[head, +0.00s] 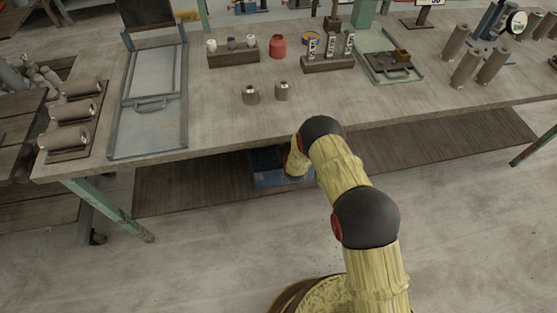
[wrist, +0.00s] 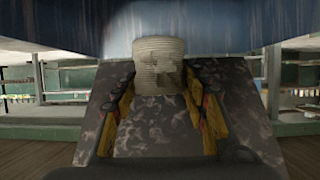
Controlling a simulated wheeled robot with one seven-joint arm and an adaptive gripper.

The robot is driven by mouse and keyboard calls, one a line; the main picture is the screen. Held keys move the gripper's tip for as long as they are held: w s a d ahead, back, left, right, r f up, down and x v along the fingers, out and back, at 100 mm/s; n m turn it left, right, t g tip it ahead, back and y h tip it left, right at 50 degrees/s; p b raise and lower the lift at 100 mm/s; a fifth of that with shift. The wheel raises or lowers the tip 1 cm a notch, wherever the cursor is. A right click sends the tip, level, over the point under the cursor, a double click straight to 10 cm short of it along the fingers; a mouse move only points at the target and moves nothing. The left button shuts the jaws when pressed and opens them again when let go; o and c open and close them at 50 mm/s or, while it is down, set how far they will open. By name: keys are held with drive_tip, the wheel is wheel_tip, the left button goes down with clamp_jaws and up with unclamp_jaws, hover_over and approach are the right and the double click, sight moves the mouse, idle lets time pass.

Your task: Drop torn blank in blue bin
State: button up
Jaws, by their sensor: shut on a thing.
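The blue bin (head: 268,181) sits on the low wooden shelf under the workbench in the head view, partly covered by my arm. In the wrist view a broad blue surface (wrist: 90,38), which looks like the bin, fills the top behind the blank. My gripper (wrist: 162,95) is shut on the torn blank (wrist: 157,52), a beige ridged clay cylinder with a ragged darker patch on its side. The blank stands out beyond the fingertips, close to the blue surface. I cannot tell whether they touch. In the head view the gripper and blank are hidden behind my arm at the bin.
The workbench top (head: 220,115) overhangs the shelf (head: 190,190). A green table leg (head: 110,208) is left of the bin. The shelf is bare on both sides of the bin.

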drive_tip(key=shift+f+b, duration=0.35)
drive_tip(key=shift+f, duration=0.65)
drive_tip(key=o, duration=1.4)
drive_tip(key=shift+s, duration=0.1)
drive_tip(key=v, duration=1.2)
